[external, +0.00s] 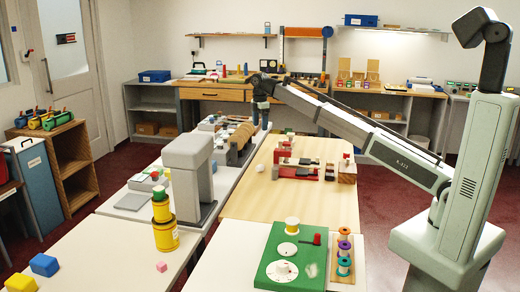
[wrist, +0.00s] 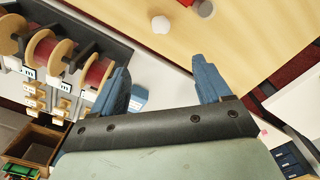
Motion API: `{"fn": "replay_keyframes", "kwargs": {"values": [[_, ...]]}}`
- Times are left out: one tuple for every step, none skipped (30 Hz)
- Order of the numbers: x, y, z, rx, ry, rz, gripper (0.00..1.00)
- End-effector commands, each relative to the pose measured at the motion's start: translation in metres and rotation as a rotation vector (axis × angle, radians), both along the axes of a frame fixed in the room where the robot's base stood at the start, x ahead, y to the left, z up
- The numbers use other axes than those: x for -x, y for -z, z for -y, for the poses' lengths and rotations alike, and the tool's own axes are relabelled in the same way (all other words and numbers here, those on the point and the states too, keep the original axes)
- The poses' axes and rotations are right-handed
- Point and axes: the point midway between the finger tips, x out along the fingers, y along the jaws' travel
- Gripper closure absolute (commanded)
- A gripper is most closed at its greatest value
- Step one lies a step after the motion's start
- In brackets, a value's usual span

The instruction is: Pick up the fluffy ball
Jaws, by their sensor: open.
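A small white ball (wrist: 160,24) with a soft-looking surface lies on the wooden tabletop (wrist: 240,50), near the top of the wrist view. A small white round thing (external: 261,168), which looks like the same ball, shows near the left edge of that table in the external view. My gripper (wrist: 160,66) is open with nothing between its blue fingers. The ball is beyond the fingertips, apart from them. In the external view my gripper (external: 262,116) hangs at the far end of the table, beyond the ball.
A red object (wrist: 186,2) and a grey round object (wrist: 205,9) lie beside the ball. Large spools (wrist: 45,48) stand on a rack at the left. In the external view, red blocks (external: 290,172) lie right of the ball. The front middle of the wooden table is clear.

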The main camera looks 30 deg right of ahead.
Motion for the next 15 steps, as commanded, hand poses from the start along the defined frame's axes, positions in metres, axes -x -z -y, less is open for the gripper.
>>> {"fn": "replay_keyframes", "kwargs": {"values": [[0.003, 0.017, 0.001, 0.001, 0.0, -0.003, 0.23], [0.002, 0.027, 0.001, 0.001, -0.001, -0.003, 0.23], [0.002, 0.039, 0.001, 0.001, -0.001, -0.003, 0.23], [0.002, 0.047, 0.001, 0.001, -0.001, -0.003, 0.23], [0.002, 0.055, 0.001, 0.001, -0.001, -0.002, 0.23], [0.002, 0.064, 0.001, 0.001, -0.001, -0.003, 0.23], [0.002, 0.07, 0.0, 0.001, -0.001, -0.002, 0.23], [0.001, 0.075, 0.0, 0.0, -0.001, -0.001, 0.23], [0.001, 0.08, 0.0, 0.0, -0.001, -0.001, 0.23], [0.001, 0.083, 0.0, 0.0, -0.002, -0.001, 0.23], [0.001, 0.086, 0.0, 0.0, -0.002, -0.001, 0.23], [0.001, 0.088, 0.0, 0.0, -0.002, -0.001, 0.23], [0.001, 0.09, 0.0, 0.0, -0.002, 0.0, 0.23], [0.0, 0.092, 0.0, 0.0, -0.002, 0.0, 0.23], [0.0, 0.094, 0.0, 0.0, -0.002, 0.0, 0.23]]}}
